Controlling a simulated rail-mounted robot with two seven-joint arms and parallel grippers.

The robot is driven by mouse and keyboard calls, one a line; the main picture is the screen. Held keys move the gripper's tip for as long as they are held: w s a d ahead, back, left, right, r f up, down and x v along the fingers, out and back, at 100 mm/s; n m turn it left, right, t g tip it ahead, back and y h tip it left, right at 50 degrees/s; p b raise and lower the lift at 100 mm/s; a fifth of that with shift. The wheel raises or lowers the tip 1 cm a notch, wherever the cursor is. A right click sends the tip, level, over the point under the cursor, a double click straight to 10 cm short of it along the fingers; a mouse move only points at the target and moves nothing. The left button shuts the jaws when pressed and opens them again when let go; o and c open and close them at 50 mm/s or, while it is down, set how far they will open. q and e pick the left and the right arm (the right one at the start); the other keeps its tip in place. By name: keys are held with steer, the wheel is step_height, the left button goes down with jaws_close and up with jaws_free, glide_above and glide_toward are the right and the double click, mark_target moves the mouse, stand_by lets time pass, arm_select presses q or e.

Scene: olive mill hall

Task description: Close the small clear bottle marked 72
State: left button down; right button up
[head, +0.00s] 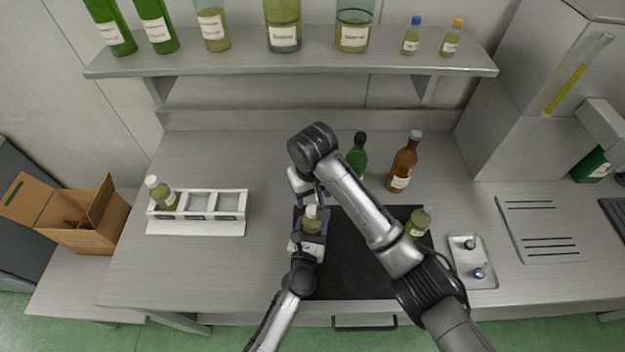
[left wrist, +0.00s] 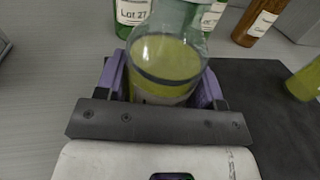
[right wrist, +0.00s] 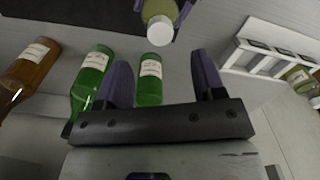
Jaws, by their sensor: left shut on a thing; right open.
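A small clear bottle of olive-green liquid (head: 313,226) stands upright at the black mat's left edge. My left gripper (head: 309,240) is shut on its body; the bottle fills the jaws in the left wrist view (left wrist: 165,68). A white cap (right wrist: 162,29) sits on its neck in the right wrist view; I cannot tell how tight. My right gripper (right wrist: 160,85) is open and empty just behind the bottle, apart from it. A second small clear bottle (head: 418,222) stands on the mat to the right. The number 72 is not readable on either.
A green bottle (head: 357,154) and a brown bottle (head: 404,163) stand behind the mat (head: 345,275). A tray (head: 481,254) at the right holds a black cap and a blue one. A white rack (head: 231,227) at the left holds a white-capped bottle (head: 163,193). The table between rack and mat is clear.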

steer(key=shift+r, duration=2.55)
arm_select(q)
steer(key=shift+c, duration=0.8)
jaws_free()
steer(key=v, duration=1.3)
steer(key=shift+s+a, duration=0.1)
steer(key=shift+s, duration=0.3)
